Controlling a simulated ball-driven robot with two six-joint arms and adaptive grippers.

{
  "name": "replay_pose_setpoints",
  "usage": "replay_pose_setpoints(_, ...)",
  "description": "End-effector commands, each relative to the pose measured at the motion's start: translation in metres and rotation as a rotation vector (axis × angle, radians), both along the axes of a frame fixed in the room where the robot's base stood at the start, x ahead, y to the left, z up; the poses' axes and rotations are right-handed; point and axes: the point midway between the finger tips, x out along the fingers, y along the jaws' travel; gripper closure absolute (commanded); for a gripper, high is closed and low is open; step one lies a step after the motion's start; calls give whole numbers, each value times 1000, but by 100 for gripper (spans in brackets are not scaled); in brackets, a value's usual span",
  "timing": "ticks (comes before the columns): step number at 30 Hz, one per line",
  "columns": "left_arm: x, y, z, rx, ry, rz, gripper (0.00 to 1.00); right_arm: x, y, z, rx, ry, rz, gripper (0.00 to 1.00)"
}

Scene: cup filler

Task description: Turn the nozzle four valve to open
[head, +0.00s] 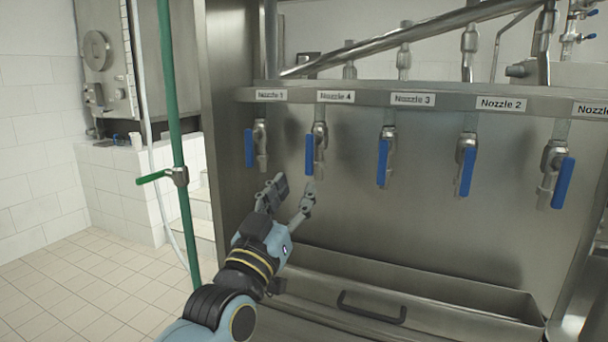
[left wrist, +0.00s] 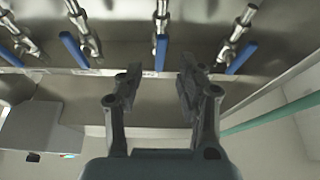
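The nozzle four valve (head: 320,137) hangs below the label "Nozzle 4" (head: 336,97), second from the left in the row. Its blue lever (head: 309,154) points down along the left side of the metal body. My left gripper (head: 296,183) is just below and in front of it, fingers spread apart and empty. In the left wrist view a blue lever (left wrist: 161,52), seemingly nozzle four's, lies between and beyond the open fingertips (left wrist: 160,70); no contact shows. My right gripper is in neither view.
The nozzle one lever (head: 249,148) is close on the left and the nozzle three lever (head: 382,162) on the right. A steel trough (head: 430,296) with a black handle is below. A green pipe (head: 172,120) stands left of my arm.

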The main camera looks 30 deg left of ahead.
Motion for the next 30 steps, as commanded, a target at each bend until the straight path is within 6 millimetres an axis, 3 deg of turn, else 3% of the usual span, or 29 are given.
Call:
replay_pose_setpoints(3, -23, -2, -10, 0, 2, 0, 62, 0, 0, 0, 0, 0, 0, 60)
replay_pose_setpoints(9, -43, -3, -18, -1, 1, 0, 62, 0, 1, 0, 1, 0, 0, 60)
replay_pose_setpoints(30, -45, -3, -19, -1, 0, 0, 62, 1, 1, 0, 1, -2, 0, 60)
